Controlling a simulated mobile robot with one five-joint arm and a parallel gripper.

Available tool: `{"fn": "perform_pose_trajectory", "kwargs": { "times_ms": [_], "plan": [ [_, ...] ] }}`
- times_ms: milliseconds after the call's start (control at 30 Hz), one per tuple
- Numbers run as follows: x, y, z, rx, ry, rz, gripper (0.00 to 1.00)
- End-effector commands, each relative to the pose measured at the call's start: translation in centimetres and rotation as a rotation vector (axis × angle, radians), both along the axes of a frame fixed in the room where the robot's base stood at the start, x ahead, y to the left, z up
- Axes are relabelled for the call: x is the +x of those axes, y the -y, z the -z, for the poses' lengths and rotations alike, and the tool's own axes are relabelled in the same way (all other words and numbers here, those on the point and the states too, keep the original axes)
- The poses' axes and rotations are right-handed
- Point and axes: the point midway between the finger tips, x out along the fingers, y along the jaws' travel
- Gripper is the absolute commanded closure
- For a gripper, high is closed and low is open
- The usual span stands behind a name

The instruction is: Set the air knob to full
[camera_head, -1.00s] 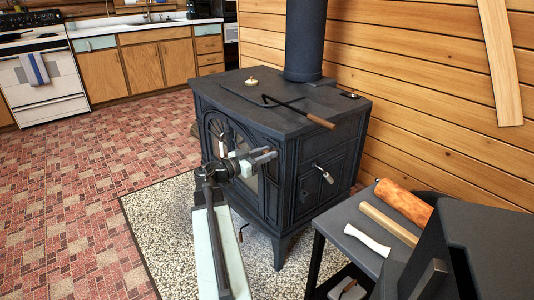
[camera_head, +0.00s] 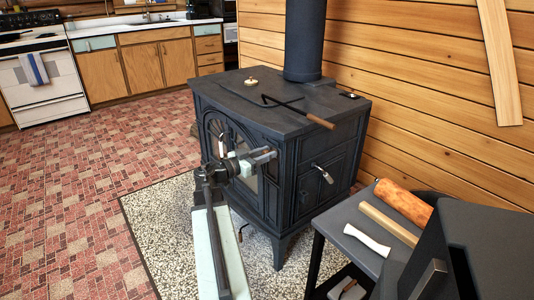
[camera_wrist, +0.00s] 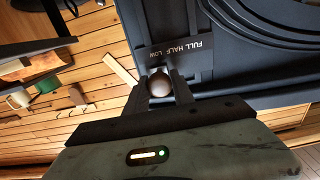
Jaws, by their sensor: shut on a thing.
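The black iron stove (camera_head: 280,98) stands in the middle of the head view. In the wrist view a small plate lettered FULL, HALF and LOW (camera_wrist: 180,49) is on the stove's dark face. The round brownish air knob (camera_wrist: 159,86) sits between my fingertips, close to one end of the plate. My gripper (camera_wrist: 159,88) is shut on it, one finger on each side. In the head view my gripper (camera_head: 262,162) is at the stove's front, and the knob cannot be made out there.
A poker with a wooden handle (camera_head: 318,121) lies on the stove top. A dark side table (camera_head: 357,232) at the right holds a log and sticks. A silver-handled side door (camera_head: 323,174) is on the stove. Open floor lies to the left.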

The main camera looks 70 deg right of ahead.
Motion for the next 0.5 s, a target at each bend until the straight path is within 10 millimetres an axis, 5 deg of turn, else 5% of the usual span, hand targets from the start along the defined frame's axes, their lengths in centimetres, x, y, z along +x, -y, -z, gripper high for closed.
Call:
{"fn": "perform_pose_trajectory", "kwargs": {
  "times_ms": [500],
  "plan": [
    [5.6, 3.5, 0.1, 0.001, 0.002, 0.000, 1.00]
  ]
}}
